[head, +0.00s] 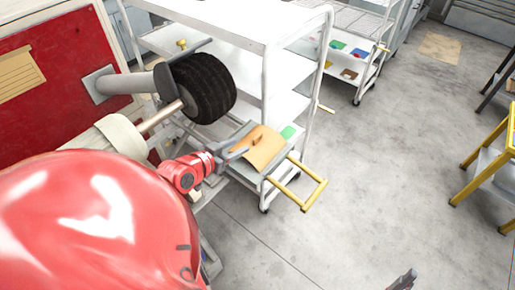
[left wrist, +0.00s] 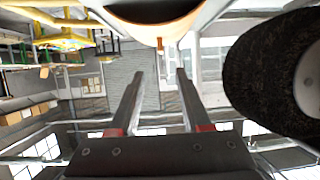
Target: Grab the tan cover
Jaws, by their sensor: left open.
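The tan cover (head: 265,150) is a curved tan piece at the small grey cart in the head view. Its rounded edge and dark underside show at the top of the left wrist view (left wrist: 155,32). My left gripper (head: 238,149) is at the cover's left side in the head view. In the left wrist view its two fingers (left wrist: 159,74) are apart with nothing between them, pointing toward the cover. Whether they touch it I cannot tell. A dark tip of my right gripper (head: 403,280) shows at the bottom edge; its jaws cannot be made out.
A black round brush (head: 203,88) on a grey shaft stands out from the red machine (head: 50,75), just above and left of my left gripper. It is also close in the left wrist view (left wrist: 270,75). A white shelf cart (head: 268,60) stands behind.

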